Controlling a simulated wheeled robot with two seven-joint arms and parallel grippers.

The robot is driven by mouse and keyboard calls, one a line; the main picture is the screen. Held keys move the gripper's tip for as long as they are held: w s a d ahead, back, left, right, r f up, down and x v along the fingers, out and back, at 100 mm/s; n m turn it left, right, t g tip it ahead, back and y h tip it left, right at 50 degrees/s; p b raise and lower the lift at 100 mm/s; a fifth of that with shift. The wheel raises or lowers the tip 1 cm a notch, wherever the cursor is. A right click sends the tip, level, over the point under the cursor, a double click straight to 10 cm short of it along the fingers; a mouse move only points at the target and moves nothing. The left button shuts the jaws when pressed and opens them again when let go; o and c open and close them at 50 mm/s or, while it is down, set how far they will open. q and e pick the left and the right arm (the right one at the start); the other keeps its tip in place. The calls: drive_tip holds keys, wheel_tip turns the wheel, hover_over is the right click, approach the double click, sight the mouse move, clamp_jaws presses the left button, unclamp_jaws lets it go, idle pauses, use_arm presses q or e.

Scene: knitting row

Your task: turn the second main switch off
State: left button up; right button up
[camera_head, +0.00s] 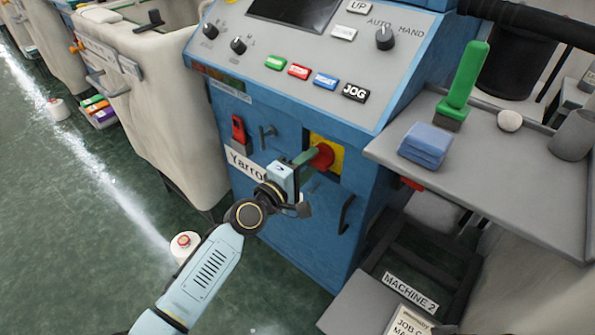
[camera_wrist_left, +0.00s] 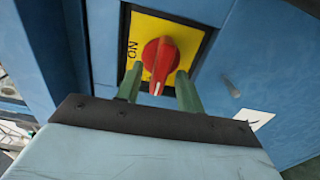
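The main switch is a red rotary knob (camera_head: 322,156) on a yellow plate (camera_head: 337,158), on the front of the blue machine cabinet. In the left wrist view the red knob (camera_wrist_left: 160,60) has a white mark at its lower end, and the yellow plate (camera_wrist_left: 190,37) carries an upside-down "ON" at its left. My left gripper (camera_head: 309,158) is at the knob. In the left wrist view my left gripper (camera_wrist_left: 159,72) has its two green fingers apart, one on each side of the knob's lower part. Gaps show beside the knob's handle; contact is unclear. My right gripper is out of view.
A sloped control panel (camera_head: 400,75) overhangs above the switch. A grey side shelf (camera_head: 520,185) with blue cloths (camera_head: 425,145) and a green-handled tool (camera_head: 465,80) juts out at right. A dark handle (camera_head: 346,214) is below the switch. A "MACHINE 2" label (camera_head: 410,291) is lower right.

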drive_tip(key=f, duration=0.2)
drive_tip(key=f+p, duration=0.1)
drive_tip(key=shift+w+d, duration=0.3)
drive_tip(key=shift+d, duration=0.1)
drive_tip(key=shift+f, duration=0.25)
use_arm(q)
drive_tip(key=v, duration=1.3)
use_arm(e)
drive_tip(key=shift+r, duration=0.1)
